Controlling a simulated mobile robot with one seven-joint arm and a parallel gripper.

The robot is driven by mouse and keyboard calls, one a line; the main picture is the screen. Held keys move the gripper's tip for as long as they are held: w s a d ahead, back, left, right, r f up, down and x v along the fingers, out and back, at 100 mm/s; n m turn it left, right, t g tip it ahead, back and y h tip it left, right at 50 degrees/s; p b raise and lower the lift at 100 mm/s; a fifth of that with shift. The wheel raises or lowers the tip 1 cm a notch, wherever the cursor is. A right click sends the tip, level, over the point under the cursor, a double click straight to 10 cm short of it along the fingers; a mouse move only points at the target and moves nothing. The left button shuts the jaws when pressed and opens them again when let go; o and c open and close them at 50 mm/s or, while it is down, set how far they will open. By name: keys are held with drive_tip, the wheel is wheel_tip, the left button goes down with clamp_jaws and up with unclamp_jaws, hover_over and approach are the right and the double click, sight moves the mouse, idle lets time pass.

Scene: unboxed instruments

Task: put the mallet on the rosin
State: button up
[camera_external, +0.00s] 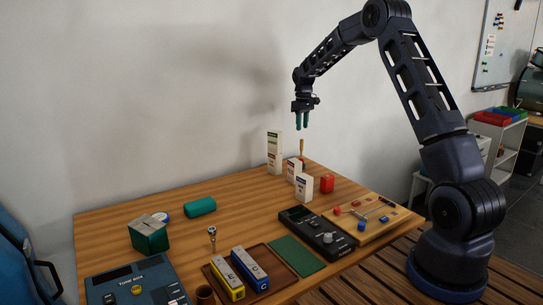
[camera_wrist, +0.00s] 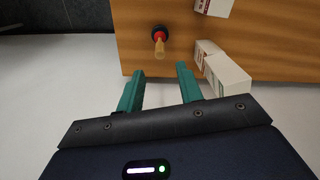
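An upright piece with a tan wooden handle (camera_external: 302,147) stands near the far table corner behind white boxes. It looks like the mallet. The wrist view shows the handle end-on (camera_wrist: 159,46), above a red and black lower part. My gripper (camera_external: 302,121) is above that corner, pointing down, clear of everything. Its teal fingers (camera_wrist: 158,80) are apart with nothing between them. I cannot tell for sure which object is the rosin.
White boxes (camera_external: 274,152) (camera_wrist: 228,78) stand close beside the handled piece. The back-left tabletop is mostly clear.

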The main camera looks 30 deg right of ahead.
wheel_tip(320, 180, up, 2)
drive_tip(key=shift+s+a+r, duration=0.1)
drive_tip(key=s+a+r+m+t, duration=0.1)
drive_tip(key=s+a+r, duration=0.4)
drive_tip(key=s+r, duration=0.6)
drive_tip(key=s+a+r+t, duration=0.1)
drive_tip(key=s+a+r, duration=0.4)
drive_tip(key=s+r, duration=0.6)
drive_tip(key=s+a+f+m+t, duration=0.1)
drive_tip(key=s+a+f, duration=0.1)
drive_tip(key=s, duration=1.4)
drive_tip(key=s+a+f+m+t, duration=0.1)
drive_tip(key=s+a+f, duration=0.1)
drive_tip(key=s, duration=1.5)
drive_tip(key=shift+a+f+t, duration=0.3)
drive_tip(key=shift+a+f, duration=0.05)
drive_tip(key=shift+a, duration=0.1)
